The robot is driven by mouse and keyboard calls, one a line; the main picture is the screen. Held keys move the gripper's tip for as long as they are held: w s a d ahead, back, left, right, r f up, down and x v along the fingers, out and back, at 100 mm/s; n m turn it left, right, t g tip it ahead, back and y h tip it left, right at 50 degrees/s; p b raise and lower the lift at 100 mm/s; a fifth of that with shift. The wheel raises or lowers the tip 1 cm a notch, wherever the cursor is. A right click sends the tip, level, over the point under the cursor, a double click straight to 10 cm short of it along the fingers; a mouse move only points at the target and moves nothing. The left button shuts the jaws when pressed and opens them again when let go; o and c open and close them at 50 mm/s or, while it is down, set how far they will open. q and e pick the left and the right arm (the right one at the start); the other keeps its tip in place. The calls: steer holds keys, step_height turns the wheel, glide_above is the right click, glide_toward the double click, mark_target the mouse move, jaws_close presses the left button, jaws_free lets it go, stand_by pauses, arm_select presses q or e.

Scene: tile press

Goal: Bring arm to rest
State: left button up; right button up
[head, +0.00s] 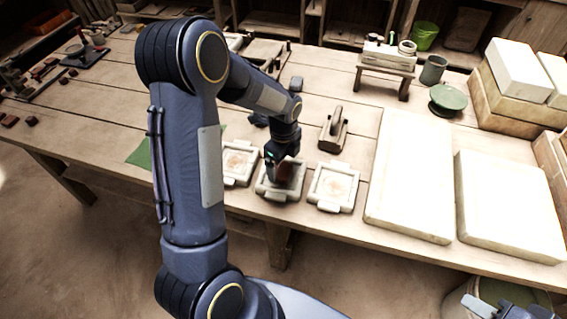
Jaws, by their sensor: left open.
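My left arm rises through the middle of the head view and bends over the wooden table (90,125). Its left gripper (279,172) points down over the middle one of three pale square frames (268,192). The gripper is open; a dark reddish-brown patch shows beside its fingers, and I cannot tell whether they touch it. The left frame (238,160) and the right frame (333,187) each have a tan patterned surface inside. Part of my right gripper (497,307) shows at the bottom right edge, cut off, and its jaws cannot be read.
A wooden block with a handle (333,132) stands behind the frames. Two large pale slabs (412,180) lie to the right. A small wooden stand (385,67), a green dish (447,98) and stacked boxes (510,98) are behind. A bucket (515,292) stands below the front edge.

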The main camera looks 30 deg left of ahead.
arm_select(q)
steer(key=s+d+r+n+t+h+p, duration=0.1)
steer(key=s+r+n, duration=0.45)
steer(key=r, duration=0.35)
steer(key=s+d+r+n+t+h, duration=0.1)
steer(key=s+d+r+n+t, duration=0.1)
steer(key=s+r+n, duration=0.5)
steer(key=s+d+r+n+t+h, duration=0.1)
steer(key=s+d+r+n+t, duration=0.1)
steer(key=s+n, duration=0.6)
steer(key=shift+s+d+r+t+h+p, duration=0.4)
steer(key=shift+s+d, duration=0.35)
steer(key=shift+d, duration=0.45)
